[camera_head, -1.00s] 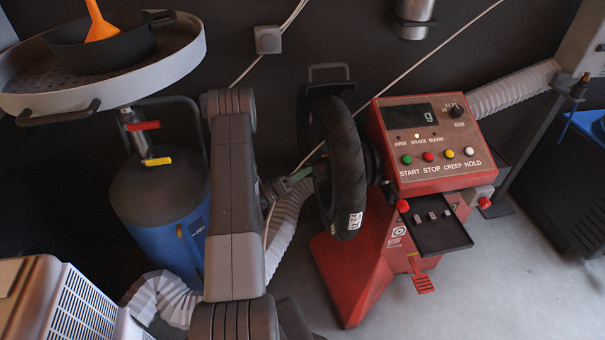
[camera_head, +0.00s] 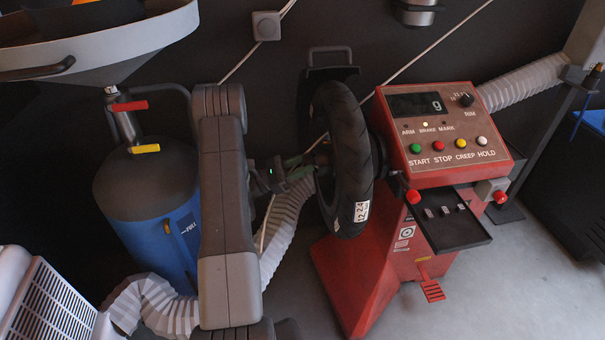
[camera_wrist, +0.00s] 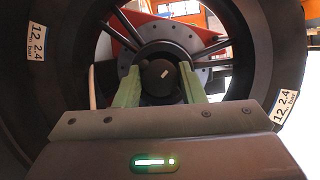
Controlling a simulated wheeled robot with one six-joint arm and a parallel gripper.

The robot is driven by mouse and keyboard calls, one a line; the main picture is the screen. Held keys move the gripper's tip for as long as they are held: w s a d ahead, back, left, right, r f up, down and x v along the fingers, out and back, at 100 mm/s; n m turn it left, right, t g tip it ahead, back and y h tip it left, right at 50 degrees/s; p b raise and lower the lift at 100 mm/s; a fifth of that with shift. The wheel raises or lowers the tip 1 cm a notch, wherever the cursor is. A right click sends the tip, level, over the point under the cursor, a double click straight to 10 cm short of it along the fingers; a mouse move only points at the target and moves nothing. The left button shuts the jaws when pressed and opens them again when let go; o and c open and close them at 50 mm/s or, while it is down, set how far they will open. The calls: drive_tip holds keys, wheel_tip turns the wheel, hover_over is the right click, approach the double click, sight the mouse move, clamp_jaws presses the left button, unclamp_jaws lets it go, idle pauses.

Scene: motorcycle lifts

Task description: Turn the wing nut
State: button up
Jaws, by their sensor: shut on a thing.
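The wing nut (camera_wrist: 161,80) is a dark, rounded piece with a pale mark, at the hub of the wheel in the wrist view. The green fingers of my gripper (camera_wrist: 160,88) are shut on it, one on each side. In the head view my gripper (camera_head: 312,165) reaches the left side of the black-tyred wheel (camera_head: 356,165), and the nut itself cannot be made out there. The wheel stands upright on the red balancing machine (camera_head: 440,140). Its spokes and rim show behind the nut in the wrist view.
A tray (camera_head: 455,238) with small pieces sticks out from the machine's front. A blue and dark tank (camera_head: 150,190) stands left of my arm, with a large round pan (camera_head: 120,45) above it. A pale ribbed hose (camera_head: 285,215) runs behind my arm. Floor is clear at front right.

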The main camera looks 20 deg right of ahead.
drive_tip(key=shift+w+m+g+y+b, duration=0.1)
drive_tip(key=shift+m+g+y+b, duration=0.7)
drive_tip(key=shift+m, duration=1.25)
drive_tip(key=shift+s+m+g+y+b, duration=0.1)
drive_tip(key=shift+m+g+y+b, duration=0.3)
drive_tip(key=shift+m+g+b, duration=1.15)
drive_tip(key=shift+w+m+g+y+b, duration=0.15)
drive_tip(key=shift+m+y+b, duration=0.55)
drive_tip(key=shift+m, duration=1.8)
drive_tip(key=shift+r, duration=0.1)
drive_tip(key=o, duration=1)
wheel_tip(320, 180, up, 10)
drive_tip(key=p, duration=0.2)
drive_tip(key=shift+p, duration=0.4)
